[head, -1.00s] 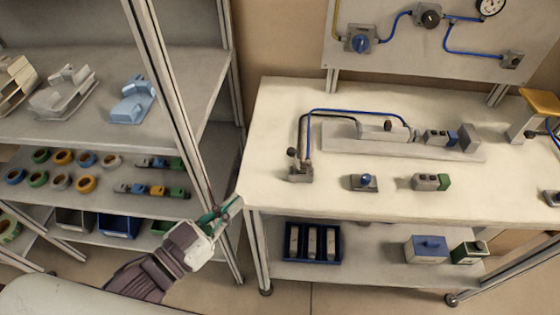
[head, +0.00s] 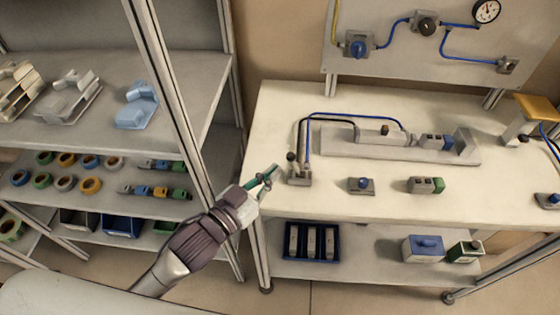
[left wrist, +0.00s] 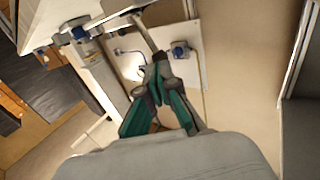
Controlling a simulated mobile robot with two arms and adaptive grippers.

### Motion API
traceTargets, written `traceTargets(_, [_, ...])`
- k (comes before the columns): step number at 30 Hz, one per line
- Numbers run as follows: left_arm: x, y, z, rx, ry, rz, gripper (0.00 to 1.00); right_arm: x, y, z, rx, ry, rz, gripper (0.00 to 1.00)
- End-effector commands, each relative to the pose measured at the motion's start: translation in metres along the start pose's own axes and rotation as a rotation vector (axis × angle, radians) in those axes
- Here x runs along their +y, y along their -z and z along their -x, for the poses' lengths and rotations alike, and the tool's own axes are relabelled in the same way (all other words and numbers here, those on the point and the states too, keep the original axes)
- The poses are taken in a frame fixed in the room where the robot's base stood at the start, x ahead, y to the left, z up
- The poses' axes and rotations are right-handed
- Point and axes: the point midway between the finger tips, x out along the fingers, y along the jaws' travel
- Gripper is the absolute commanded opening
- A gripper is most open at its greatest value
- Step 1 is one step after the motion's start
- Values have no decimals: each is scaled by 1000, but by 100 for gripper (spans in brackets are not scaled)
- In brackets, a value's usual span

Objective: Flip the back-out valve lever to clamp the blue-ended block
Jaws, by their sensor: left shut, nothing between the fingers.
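The valve (head: 300,175) with a small dark lever knob (head: 291,157) stands at the table's left front, with a black and a blue hose running from it. The hoses lead to a grey cylinder (head: 365,139) on a long base. The blue-ended block (head: 432,142) lies on that base between the cylinder's rod end and an upright end stop (head: 465,143). Contact with either cannot be told. My left gripper (head: 272,172) is shut and empty, just left of the valve and apart from it. Its green fingers (left wrist: 160,62) also show in the left wrist view. My right gripper is not in view.
A blue-knobbed part (head: 361,186) and a green-ended block (head: 425,185) lie on the table front. A gauge panel (head: 400,50) stands behind. An orange-topped stand (head: 538,107) is at the right.

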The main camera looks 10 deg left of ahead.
Motion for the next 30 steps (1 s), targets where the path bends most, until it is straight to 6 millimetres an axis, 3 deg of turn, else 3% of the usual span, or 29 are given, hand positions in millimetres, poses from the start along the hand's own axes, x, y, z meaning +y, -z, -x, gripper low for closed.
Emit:
traceTargets(7, [0,1,-26,1,0,1,0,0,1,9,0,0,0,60])
traceTargets(21, [1,0,-29,-3,-1,-3,0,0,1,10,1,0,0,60])
traceTargets(30, [6,10,-33,-51,0,-71,0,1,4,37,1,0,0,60])
